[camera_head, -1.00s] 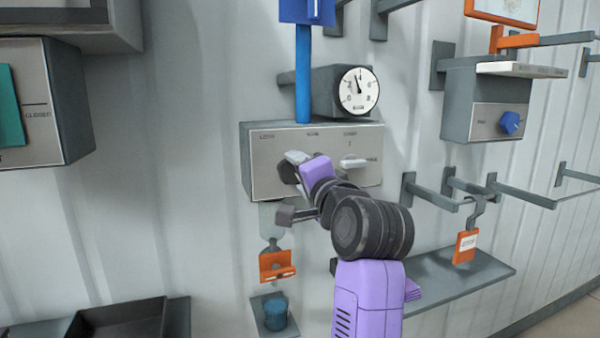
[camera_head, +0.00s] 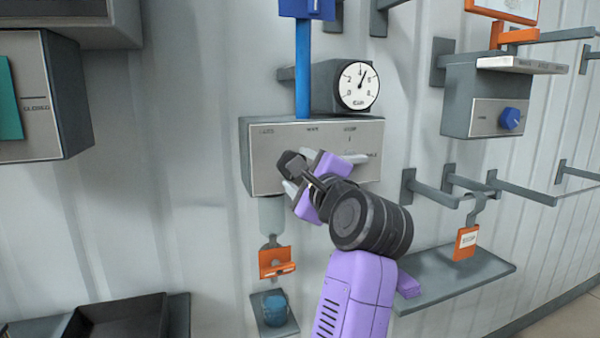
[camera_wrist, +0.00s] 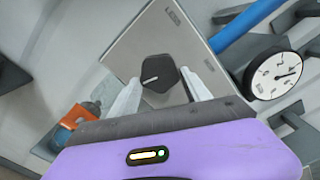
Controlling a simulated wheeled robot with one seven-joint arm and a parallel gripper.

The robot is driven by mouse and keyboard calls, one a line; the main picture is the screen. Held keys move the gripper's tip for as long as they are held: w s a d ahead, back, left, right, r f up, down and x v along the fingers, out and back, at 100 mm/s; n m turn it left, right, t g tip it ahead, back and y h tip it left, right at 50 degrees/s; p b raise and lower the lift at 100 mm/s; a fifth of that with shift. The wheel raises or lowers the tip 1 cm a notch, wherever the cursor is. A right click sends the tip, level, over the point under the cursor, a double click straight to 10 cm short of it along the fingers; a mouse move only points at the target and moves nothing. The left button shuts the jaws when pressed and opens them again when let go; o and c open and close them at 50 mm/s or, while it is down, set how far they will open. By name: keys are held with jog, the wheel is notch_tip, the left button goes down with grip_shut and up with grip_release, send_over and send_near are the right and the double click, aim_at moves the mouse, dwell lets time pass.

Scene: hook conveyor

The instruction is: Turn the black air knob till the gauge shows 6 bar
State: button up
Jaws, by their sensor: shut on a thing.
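The black air knob (camera_wrist: 160,73) has a white pointer line and sits on the light face of the grey control box (camera_head: 260,182). My gripper (camera_wrist: 157,82) is shut on the knob, with one pale finger on each side of it.
A blue vertical pipe (camera_head: 303,75) rises beside the gauge. An orange part (camera_head: 277,262) and a blue cup-like part (camera_head: 275,308) are below. Hooks and a blue-knobbed box (camera_head: 485,95) are right.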

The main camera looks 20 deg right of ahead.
jog(key=shift+f+m, duration=0.15)
jog(key=shift+m, duration=0.55)
jog(key=o, duration=1.4)
jog(key=s+b, duration=0.2)
jog(key=s, duration=0.5)
jog(key=shift+s, duration=0.4)
